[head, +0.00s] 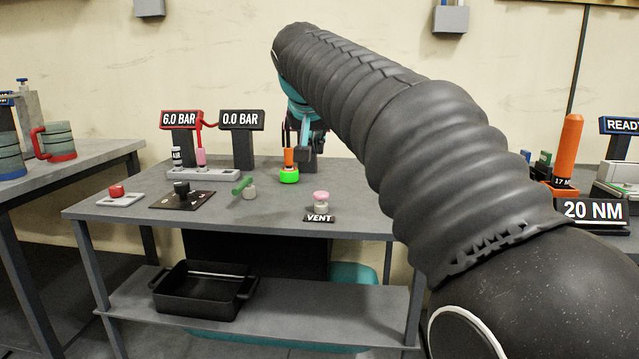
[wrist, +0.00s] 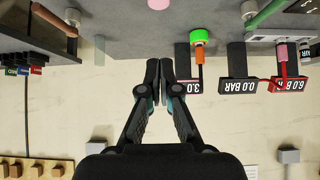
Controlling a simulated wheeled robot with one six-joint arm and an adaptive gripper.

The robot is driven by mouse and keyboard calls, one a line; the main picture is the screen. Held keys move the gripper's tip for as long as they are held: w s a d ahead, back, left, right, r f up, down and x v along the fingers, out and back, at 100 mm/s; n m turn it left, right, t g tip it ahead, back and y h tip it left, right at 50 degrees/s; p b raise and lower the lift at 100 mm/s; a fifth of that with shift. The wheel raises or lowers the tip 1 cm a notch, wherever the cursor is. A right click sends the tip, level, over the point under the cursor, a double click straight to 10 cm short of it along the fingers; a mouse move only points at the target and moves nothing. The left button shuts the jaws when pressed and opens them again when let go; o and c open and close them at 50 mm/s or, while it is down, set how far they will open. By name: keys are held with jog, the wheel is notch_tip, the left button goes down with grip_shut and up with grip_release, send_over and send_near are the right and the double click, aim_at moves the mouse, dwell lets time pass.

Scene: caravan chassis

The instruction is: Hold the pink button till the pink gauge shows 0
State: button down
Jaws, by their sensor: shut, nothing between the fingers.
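The pink button (head: 321,197) stands on a short grey base behind the VENT label, on the right of the middle table (head: 270,205). In the wrist view, which is upside down, the pink button (wrist: 158,4) shows at the top edge. My gripper (wrist: 160,68) is shut and empty, apart from the button and off toward the wall. Another dark gauge (head: 242,120) reads 0.0 BAR, and a red-framed gauge (head: 181,120) reads 6.0 BAR.
An orange-topped fitting on a green base (head: 289,176) stands behind the button. A green lever (head: 243,186), a black knob (head: 181,188) and a red button (head: 117,191) stand to its left. A pink plug (head: 201,157) sits in a grey manifold.

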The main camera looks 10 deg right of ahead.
send_over(320, 197)
notch_tip(320, 197, down, 7)
jog(key=shift+w, duration=0.15)
notch_tip(320, 197, down, 2)
jog(key=shift+d+f+b, duration=0.1)
jog(key=shift+f+b, duration=0.1)
jog(key=shift+b, duration=0.25)
jog(key=shift+w+f, duration=0.1)
jog(key=shift+f, duration=0.75)
jog(key=shift+f+b, duration=1)
jog(key=shift+f, duration=0.55)
notch_tip(320, 197, up, 5)
jog(key=p, duration=0.3)
jog(key=v, duration=1)
jog(key=shift+r, duration=0.3)
